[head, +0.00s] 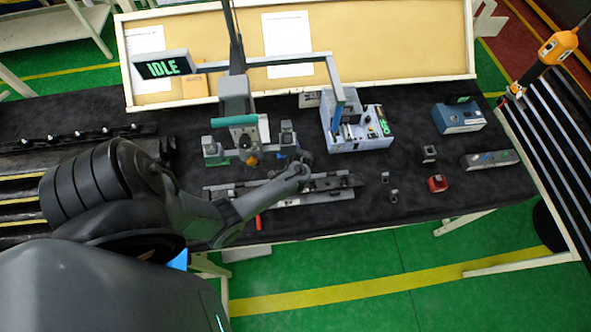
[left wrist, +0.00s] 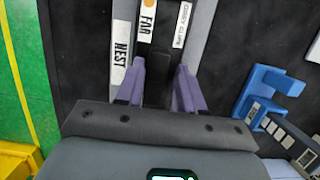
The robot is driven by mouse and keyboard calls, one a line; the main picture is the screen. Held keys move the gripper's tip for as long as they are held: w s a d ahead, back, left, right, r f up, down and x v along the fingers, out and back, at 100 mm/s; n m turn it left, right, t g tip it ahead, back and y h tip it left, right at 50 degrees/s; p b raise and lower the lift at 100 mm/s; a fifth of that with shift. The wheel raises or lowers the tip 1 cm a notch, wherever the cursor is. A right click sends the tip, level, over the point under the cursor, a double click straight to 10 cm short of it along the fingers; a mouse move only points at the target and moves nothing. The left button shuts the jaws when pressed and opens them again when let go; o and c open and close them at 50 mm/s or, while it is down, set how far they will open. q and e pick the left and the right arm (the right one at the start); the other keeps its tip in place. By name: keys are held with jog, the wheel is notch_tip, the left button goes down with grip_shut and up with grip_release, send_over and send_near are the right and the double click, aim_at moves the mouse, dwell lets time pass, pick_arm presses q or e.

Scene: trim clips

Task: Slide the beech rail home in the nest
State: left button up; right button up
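The nest is a long, grey metal fixture (head: 318,197) on the dark bench top in the head view. In the left wrist view a grey strip labelled NEST (left wrist: 121,58) runs beside a dark channel with a FAR label (left wrist: 147,20). No wood-coloured rail can be made out in either view. My left gripper (left wrist: 160,88) has its two purple fingers apart over the channel, with nothing clearly held between them. In the head view my left arm reaches over the nest and hides part of it. My right gripper is in neither view.
A display reading IDLE (head: 163,66) stands behind. A blue-white machine (head: 358,132) and a blue box (head: 459,117) are at the back right. A red part (head: 437,183) and small grey blocks lie right of the nest. A red-handled item (head: 258,222) sits at the front edge.

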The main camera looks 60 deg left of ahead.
pick_arm(q)
jog(key=shift+o, duration=1.3)
jog(key=shift+s+f, duration=0.2)
jog(key=shift+s, duration=0.1)
jog(key=shift+d, duration=0.1)
jog(key=shift+d+r, duration=0.15)
jog(key=shift+r, duration=0.35)
jog(key=v, duration=0.3)
jog(key=shift+a+r, duration=0.25)
jog(key=shift+r, duration=0.2)
jog(key=w+d+r, duration=0.4)
jog(key=d+r, duration=0.2)
jog(key=d, duration=0.4)
jog(key=shift+d+r+b, duration=0.2)
jog(key=shift+r+b, duration=0.1)
jog(key=shift+b, duration=0.1)
